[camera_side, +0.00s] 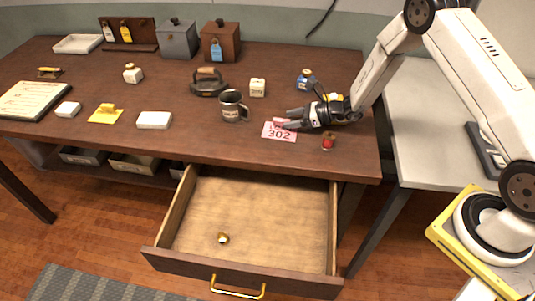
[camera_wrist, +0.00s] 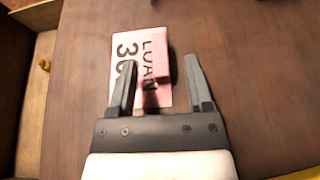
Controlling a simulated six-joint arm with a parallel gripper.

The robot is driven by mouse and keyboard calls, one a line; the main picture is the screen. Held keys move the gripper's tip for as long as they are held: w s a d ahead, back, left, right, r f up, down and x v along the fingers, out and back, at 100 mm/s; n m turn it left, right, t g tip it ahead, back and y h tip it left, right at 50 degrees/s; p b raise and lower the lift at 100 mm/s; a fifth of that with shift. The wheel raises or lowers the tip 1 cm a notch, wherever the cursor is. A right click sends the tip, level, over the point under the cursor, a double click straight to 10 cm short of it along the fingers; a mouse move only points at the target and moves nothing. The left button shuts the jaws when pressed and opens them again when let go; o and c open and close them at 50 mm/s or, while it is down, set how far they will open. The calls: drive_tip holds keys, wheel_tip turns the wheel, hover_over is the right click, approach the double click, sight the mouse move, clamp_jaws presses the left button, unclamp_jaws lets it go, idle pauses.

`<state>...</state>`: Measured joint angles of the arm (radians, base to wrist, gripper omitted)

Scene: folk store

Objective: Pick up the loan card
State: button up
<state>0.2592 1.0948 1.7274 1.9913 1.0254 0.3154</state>
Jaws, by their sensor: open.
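The loan card (camera_side: 279,135) is a pink card marked "LOAN 302", lying flat near the front right of the brown table. It also shows in the wrist view (camera_wrist: 150,47), with a raised pink strip (camera_wrist: 163,67) standing on it. My gripper (camera_side: 283,120) is low over the table at the card's far right side. In the wrist view my gripper (camera_wrist: 159,75) is open, with the raised strip between its two fingers. The left finger covers part of the card's number. The right finger is beside the card, over bare wood. I cannot tell whether either finger touches the card.
A dark mug (camera_side: 232,107) stands left of the card. A small red item (camera_side: 328,141) stands to its right, and a blue bottle (camera_side: 306,79) behind my gripper. The drawer (camera_side: 255,215) below is open, with a brass knob (camera_side: 223,238) inside. The table front between card and white block (camera_side: 154,120) is mostly clear.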

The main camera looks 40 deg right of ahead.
drive_tip(key=shift+x, duration=1.25)
clamp_jaws()
